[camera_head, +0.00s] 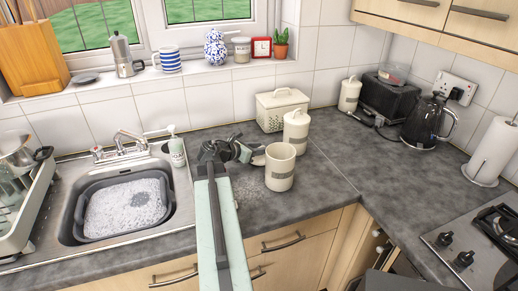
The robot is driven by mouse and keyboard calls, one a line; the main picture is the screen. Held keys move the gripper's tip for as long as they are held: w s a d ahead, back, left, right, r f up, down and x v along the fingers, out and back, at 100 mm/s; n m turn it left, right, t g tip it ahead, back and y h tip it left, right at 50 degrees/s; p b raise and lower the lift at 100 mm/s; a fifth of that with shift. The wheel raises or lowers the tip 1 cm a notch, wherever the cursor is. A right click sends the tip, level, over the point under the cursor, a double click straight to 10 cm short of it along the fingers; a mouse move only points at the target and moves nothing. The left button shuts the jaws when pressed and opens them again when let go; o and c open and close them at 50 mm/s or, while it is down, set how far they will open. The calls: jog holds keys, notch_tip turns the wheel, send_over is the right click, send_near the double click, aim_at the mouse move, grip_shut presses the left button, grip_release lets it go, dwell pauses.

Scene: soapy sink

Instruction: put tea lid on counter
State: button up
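A cream canister (280,172) with a grey label stands upright on the dark grey counter (330,200). Its top looks open, with no lid on it; the label is too small to read. My gripper (246,153) is just left of its upper part, with my arm reaching in from the front. A small pale piece (258,157) shows at the fingertips beside the canister's rim. It may be the tea lid, but I cannot tell whether the fingers are closed on it. Any gap between the fingers is not clear.
A lidded canister (296,130) stands close behind the open one, before a cream basket (282,107). Another canister (349,94) is further back. A sink with a soapy grey basin (75,222) lies left. The counter right of the canisters is clear up to the kettle (428,122).

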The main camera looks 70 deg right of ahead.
jog(key=shift+r, duration=0.25)
jog(key=p+v, duration=0.3)
jog(key=v, duration=0.4)
jog(key=shift+f, duration=0.1)
jog(key=shift+w+a, duration=0.15)
jog(key=shift+a, duration=0.05)
